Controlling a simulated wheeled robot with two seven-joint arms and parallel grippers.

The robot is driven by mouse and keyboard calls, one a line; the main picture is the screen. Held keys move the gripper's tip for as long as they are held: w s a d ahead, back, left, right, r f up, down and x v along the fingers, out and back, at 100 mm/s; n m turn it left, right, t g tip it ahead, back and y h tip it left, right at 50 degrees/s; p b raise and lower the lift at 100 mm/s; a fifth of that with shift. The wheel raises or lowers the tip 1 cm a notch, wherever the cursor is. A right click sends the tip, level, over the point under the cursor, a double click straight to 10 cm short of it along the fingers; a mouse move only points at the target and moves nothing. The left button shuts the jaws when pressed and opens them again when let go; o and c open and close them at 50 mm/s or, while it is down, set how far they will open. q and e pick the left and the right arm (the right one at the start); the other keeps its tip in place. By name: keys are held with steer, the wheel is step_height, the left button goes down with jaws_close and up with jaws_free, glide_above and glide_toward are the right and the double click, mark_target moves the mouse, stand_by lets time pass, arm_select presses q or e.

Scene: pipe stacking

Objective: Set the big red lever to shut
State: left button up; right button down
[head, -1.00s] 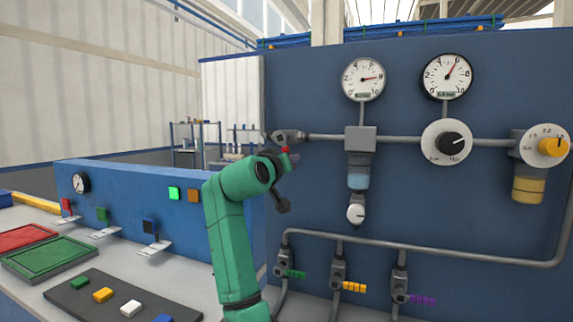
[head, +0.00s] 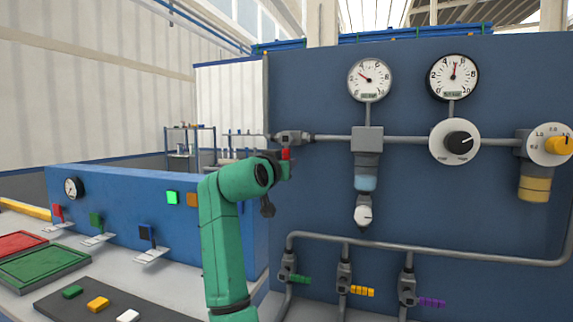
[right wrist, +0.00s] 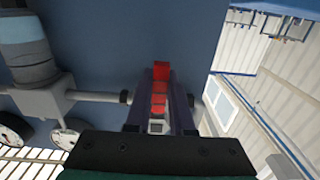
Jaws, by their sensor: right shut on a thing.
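The big red lever (head: 285,154) hangs down from a grey valve (head: 291,137) at the left end of the upper pipe, across the pipe's line. My right gripper (head: 282,165), on the green arm, is at the lever, just below the valve, and partly hides it. In the right wrist view the red lever (right wrist: 160,80) lies between the two dark fingers of my right gripper (right wrist: 159,108), which is shut on it. The left gauge (head: 370,80) has its needle toward the upper left. My left gripper is not in view.
A second gauge (head: 453,77), a black-knobbed dial (head: 455,141) and a yellow knob (head: 557,145) are on the blue panel. Three small valves with green, yellow and purple handles sit below. Trays and coloured blocks lie on the bench at left.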

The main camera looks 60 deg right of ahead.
steer(key=c, duration=0.8)
jaws_free()
steer(key=shift+a, duration=0.1)
steer(key=b+v, duration=0.2)
steer(key=v, duration=1.2)
steer(key=shift+a+b, duration=0.25)
steer(key=shift+b, duration=0.1)
